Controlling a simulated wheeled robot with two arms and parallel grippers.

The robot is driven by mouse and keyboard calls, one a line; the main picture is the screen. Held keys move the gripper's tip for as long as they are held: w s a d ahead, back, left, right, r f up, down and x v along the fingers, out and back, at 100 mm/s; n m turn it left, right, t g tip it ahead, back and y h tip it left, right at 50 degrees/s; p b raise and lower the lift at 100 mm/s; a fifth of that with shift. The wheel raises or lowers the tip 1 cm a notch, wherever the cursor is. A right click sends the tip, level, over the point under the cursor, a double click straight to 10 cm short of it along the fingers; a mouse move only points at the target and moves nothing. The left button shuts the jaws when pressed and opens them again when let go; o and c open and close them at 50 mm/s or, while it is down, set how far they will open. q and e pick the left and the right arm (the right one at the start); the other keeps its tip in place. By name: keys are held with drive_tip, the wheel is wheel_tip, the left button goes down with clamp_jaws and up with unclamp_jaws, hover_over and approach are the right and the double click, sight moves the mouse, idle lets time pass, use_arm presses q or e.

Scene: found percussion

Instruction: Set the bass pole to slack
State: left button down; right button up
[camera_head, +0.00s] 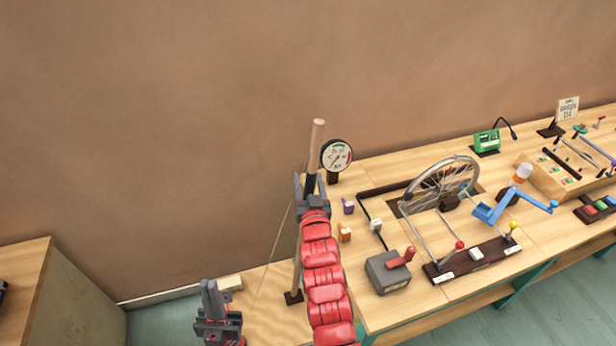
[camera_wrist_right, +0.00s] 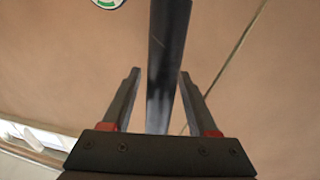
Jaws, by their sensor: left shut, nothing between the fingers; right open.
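The bass pole (camera_head: 317,140) stands at the table's left end, a wooden stick with a dark sleeve, leaning slightly right at the top. A thin cord (camera_head: 274,252) runs down beside it. My right gripper (camera_head: 311,184) is at the dark sleeve. In the right wrist view the dark pole (camera_wrist_right: 166,60) passes between its open fingers (camera_wrist_right: 160,90), with gaps on both sides. A round dial (camera_head: 337,155) with green and red marks stands just right of the pole; its needle is too small to read. My left gripper (camera_head: 209,292) is shut and empty, low and left of the pole.
Right of the pole are small purple (camera_head: 348,206) and orange (camera_head: 344,233) pieces, a grey box with a red lever (camera_head: 388,272), a spoked wheel (camera_head: 440,186) and a blue crank (camera_head: 488,212). A brown wall (camera_head: 150,120) stands behind.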

drive_tip(key=shift+w, duration=0.3)
drive_tip(key=shift+c, duration=0.2)
clamp_jaws()
idle(1.1)
